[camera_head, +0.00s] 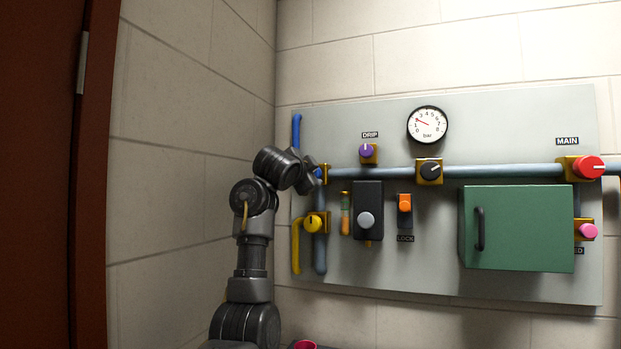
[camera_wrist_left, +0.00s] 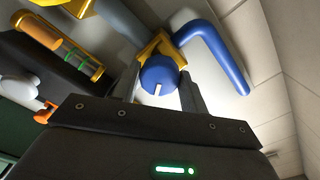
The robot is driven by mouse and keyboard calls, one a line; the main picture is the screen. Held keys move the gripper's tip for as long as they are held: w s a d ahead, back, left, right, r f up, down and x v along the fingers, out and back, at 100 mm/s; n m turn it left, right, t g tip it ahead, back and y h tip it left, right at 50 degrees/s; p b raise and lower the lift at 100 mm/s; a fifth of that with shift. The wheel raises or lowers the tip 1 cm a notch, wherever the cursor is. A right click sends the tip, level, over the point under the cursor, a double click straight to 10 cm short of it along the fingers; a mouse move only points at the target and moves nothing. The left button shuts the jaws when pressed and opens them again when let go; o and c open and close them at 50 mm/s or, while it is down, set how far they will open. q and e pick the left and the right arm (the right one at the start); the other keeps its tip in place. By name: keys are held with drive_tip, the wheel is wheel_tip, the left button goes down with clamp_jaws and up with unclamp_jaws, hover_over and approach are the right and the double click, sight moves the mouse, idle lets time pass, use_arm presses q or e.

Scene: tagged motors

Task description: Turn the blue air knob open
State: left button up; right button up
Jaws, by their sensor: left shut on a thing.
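The blue air knob (camera_wrist_left: 159,72) sits on its yellow-gold mount between the two fingers of my left gripper (camera_wrist_left: 160,92) in the left wrist view. The gripper is shut on the knob. The knob's white mark points toward the lower edge of that view, tilted slightly left. In the head view my left gripper (camera_head: 314,172) is at the panel's left edge, in front of the gold mount (camera_head: 324,174), and hides the knob. A blue pipe (camera_wrist_left: 215,50) bends away beside the mount. My right gripper is not in view.
The grey panel (camera_head: 420,275) carries a yellow knob (camera_head: 313,223) below, a purple knob (camera_head: 366,151), a black knob (camera_head: 431,169), a gauge (camera_head: 427,125), an orange switch (camera_head: 405,203), a red knob (camera_head: 588,167) and a green door (camera_head: 525,230). The wall stands close on the left.

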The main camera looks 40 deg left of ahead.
use_arm(q)
drive_tip(key=shift+m, duration=3.2)
drive_tip(key=o, duration=1)
